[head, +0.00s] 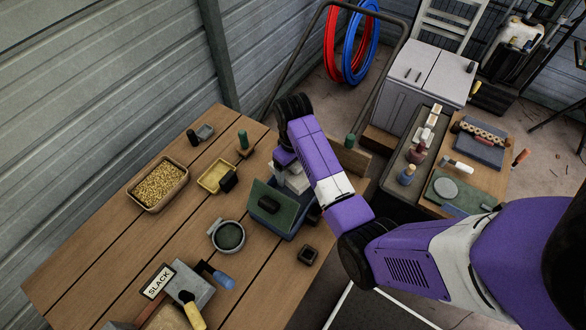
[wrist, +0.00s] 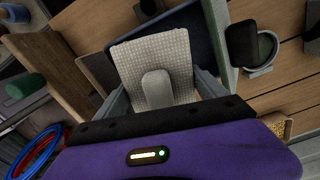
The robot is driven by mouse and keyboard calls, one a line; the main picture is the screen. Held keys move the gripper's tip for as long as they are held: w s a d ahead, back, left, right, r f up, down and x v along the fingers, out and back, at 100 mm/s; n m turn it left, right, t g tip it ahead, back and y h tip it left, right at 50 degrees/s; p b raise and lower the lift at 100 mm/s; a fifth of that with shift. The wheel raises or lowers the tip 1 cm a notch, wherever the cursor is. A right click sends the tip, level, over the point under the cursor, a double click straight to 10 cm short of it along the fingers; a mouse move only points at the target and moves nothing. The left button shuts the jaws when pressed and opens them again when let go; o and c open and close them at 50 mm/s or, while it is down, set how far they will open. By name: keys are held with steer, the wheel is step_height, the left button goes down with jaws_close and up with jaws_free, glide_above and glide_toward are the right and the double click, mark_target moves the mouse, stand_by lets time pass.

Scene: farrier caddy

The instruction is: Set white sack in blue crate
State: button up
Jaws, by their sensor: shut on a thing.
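The white sack (wrist: 152,62) has a woven, checked surface and a pale grey lump on its near side. In the wrist view my gripper (wrist: 160,90) is shut on it, one finger on each side. In the head view the sack (head: 297,183) shows partly under my arm. The blue crate (head: 268,219) stands on the wooden table, mostly hidden by a green panel and my arm. In the wrist view its dark blue inside (wrist: 203,22) shows beyond the sack. The sack overlaps the crate there; I cannot tell whether it touches the floor of it.
A green panel (head: 267,200) stands at the crate's near side. A round grey bowl (head: 228,236), a yellow tray (head: 216,176) and a grain-filled tray (head: 158,186) sit to the left. A wooden board (head: 350,160) stands to the right.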

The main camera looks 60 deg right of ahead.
steer(key=shift+w, duration=0.1)
stand_by(0.3)
steer(key=b, duration=0.8)
glide_toward(293, 196)
steer(key=shift+f, duration=2.7)
steer(key=shift+f, duration=0.45)
steer(key=o, duration=2)
steer(key=shift+a, duration=0.1)
step_height(293, 196, up, 8)
steer(key=p, duration=0.7)
steer(key=shift+f, duration=0.1)
